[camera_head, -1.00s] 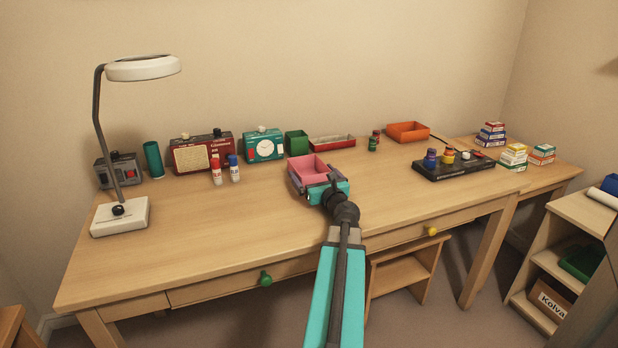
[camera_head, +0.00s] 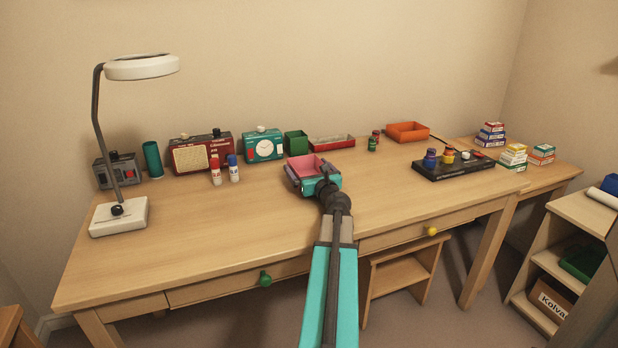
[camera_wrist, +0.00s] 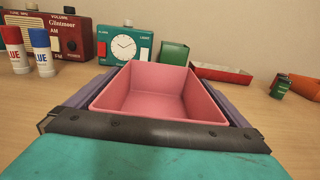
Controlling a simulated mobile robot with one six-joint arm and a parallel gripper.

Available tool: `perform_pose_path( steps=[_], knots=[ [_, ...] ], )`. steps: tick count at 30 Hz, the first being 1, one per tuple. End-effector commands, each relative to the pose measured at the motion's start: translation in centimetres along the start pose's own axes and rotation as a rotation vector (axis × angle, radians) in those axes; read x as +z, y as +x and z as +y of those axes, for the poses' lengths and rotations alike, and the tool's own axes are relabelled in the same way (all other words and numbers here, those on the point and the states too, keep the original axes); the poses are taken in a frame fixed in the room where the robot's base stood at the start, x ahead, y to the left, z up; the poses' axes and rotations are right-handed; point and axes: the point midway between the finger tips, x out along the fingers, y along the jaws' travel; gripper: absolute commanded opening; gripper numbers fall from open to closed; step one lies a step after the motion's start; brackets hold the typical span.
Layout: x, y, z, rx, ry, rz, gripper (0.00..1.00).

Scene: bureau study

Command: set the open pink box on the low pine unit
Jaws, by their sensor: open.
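The open pink box (camera_head: 304,166) sits on the desk near its middle and looks empty. In the wrist view the pink box (camera_wrist: 150,92) fills the centre, upright. My gripper (camera_head: 313,178) is open at the near side of the box. In the wrist view its purple-grey fingers (camera_wrist: 158,105) lie along the left and right outer walls; whether they touch is unclear. A low pine shelf unit (camera_head: 575,208) stands at the right edge, partly cut off. Its top holds a blue-and-white roll (camera_head: 603,196).
Behind the box stand a teal clock radio (camera_head: 263,146), a green box (camera_head: 297,143) and a red tray (camera_head: 332,142). Glue sticks (camera_head: 225,170) are to its left. A black board with jars (camera_head: 453,166) lies right. The desk's front (camera_head: 210,235) is clear.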

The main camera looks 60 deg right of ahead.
Motion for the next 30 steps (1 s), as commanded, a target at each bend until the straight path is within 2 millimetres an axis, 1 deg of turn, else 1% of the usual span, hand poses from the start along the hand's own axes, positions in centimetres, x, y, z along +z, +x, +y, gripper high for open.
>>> perform_pose_path(
  steps=[17, 21, 24, 25, 26, 30],
  knots=[
    [-0.01, 0.09, 0.1, 0.001, 0.0, 0.0, 1.0],
    [-0.01, 0.09, 0.11, 0.001, 0.001, 0.0, 0.76],
    [-0.02, 0.09, 0.12, 0.002, 0.001, 0.0, 0.62],
    [0.01, 0.09, 0.12, 0.002, 0.001, 0.0, 0.62],
    [0.01, 0.09, 0.12, 0.002, 0.001, 0.0, 0.58],
    [0.02, 0.09, 0.13, 0.002, 0.001, 0.0, 0.58]
  ],
)
